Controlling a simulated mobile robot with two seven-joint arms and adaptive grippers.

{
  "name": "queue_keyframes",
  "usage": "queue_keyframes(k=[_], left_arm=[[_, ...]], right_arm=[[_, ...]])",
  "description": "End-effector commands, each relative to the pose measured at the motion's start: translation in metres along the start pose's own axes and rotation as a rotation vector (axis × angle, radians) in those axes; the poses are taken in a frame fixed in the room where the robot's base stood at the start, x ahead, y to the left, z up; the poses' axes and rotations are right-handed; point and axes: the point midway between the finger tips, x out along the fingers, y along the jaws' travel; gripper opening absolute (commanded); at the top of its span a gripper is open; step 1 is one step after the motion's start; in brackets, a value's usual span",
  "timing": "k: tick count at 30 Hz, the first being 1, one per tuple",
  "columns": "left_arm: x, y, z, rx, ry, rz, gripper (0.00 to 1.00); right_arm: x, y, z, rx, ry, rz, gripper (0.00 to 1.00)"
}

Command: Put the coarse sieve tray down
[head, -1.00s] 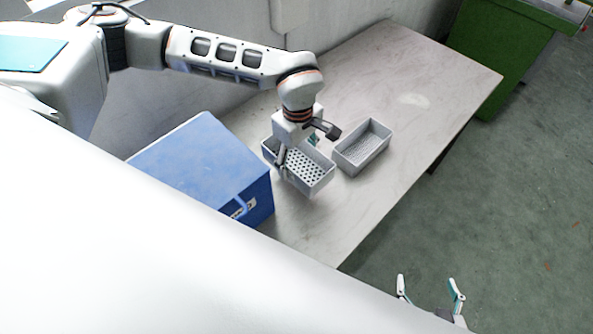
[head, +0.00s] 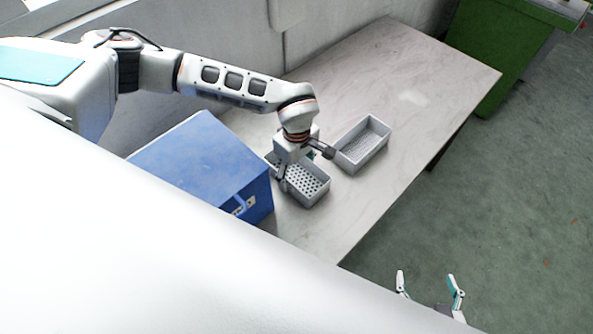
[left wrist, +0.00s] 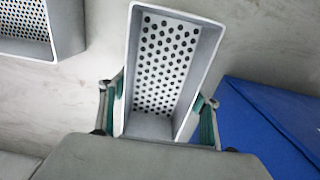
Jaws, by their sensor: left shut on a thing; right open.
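The coarse sieve tray (head: 308,182) is a grey box with large round holes in its floor. My left gripper (head: 294,165) is shut on it, and in the left wrist view my left gripper (left wrist: 160,108) has its teal-padded fingers at both long sides of the coarse sieve tray (left wrist: 168,68). The tray is low over the table; I cannot tell whether its base touches the top. The end under the gripper is partly hidden. My right gripper (head: 429,287) is open and empty at the bottom of the head view, off the table's front edge.
A second, finer-meshed tray (head: 361,146) stands on the table (head: 420,75), close right of the held tray; it also shows in the left wrist view (left wrist: 68,30). A blue box (head: 200,165) is close on the left. The table's far right is clear. A green bin (head: 497,55) stands beyond.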

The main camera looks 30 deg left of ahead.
Motion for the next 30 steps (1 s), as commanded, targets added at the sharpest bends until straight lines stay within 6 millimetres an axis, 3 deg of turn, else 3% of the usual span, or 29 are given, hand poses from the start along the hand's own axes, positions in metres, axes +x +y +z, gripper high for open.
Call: queue_keyframes(k=[1, 3, 13, 17, 30], left_arm=[[0.002, 0.0, 0.0, 0.0, 0.0, -0.001, 0.65], [0.001, 0.0, 0.0, 0.0, 0.0, 0.0, 0.79], [0.0, 0.0, 0.0, 0.0, 0.0, 0.0, 0.79], [-0.009, 0.001, 0.0, 0.001, 0.0, 0.003, 0.79], [-0.092, 0.001, 0.0, 0.001, 0.001, 0.004, 0.79]], right_arm=[[0.001, 0.0, 0.001, 0.0, 0.001, 0.0, 0.79], [0.0, 0.0, 0.0, 0.0, 0.001, 0.0, 0.79], [0.0, 0.0, 0.0, 0.0, -0.001, 0.0, 0.79], [0.0, 0.0, 0.001, 0.0, -0.003, -0.001, 0.79], [0.003, -0.001, 0.007, 0.0, -0.006, -0.001, 0.79]])
